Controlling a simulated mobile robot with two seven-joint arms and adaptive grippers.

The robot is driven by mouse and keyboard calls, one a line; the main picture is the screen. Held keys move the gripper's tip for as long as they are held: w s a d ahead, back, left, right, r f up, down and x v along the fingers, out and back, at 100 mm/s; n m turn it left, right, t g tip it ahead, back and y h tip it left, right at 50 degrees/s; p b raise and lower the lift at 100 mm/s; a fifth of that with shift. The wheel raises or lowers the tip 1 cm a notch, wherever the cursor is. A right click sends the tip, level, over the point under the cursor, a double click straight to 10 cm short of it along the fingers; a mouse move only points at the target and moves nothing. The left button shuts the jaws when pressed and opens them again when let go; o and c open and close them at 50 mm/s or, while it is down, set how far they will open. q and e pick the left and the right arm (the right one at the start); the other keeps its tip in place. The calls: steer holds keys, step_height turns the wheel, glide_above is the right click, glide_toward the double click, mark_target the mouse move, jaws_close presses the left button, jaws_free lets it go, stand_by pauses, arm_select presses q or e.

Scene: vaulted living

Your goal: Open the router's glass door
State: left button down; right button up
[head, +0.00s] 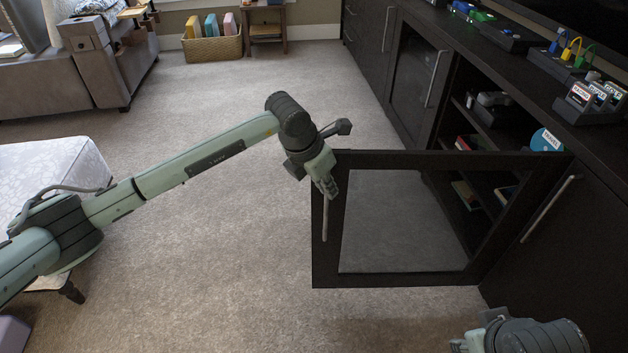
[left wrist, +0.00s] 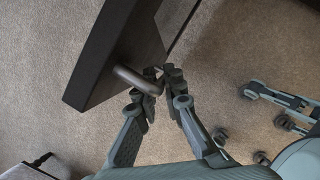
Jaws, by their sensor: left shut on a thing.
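The glass door (head: 462,268) of the dark cabinet has a dark frame around a clear pane. It stands swung well out from the cabinet front, over the carpet. Its bar handle (head: 325,222) is on the free edge at the left. My left gripper (head: 329,188) is shut on the handle's upper part; the left wrist view shows the fingers (left wrist: 160,88) around the handle (left wrist: 135,78). A dark device (head: 494,99), possibly the router, sits on the upper shelf behind the door. Part of my right arm shows at the bottom right; its fingers are not clear.
The cabinet's open bay (head: 470,150) holds books and a round blue Travel item (head: 546,140). Another glass door (head: 417,80) farther back is closed. An upholstered ottoman (head: 50,165) stands at the left. The carpet between is clear.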

arm_select(q)
steer(key=shift+s+d+r, duration=0.1)
steer(key=shift+s+d, duration=0.15)
steer(key=shift+s, duration=0.6)
arm_select(e)
steer(key=shift+s+a, duration=0.2)
steer(key=shift+a, duration=0.15)
arm_select(q)
steer(key=c, duration=1.6)
jaws_free()
steer(key=shift+a, duration=0.1)
steer(key=v, duration=1.2)
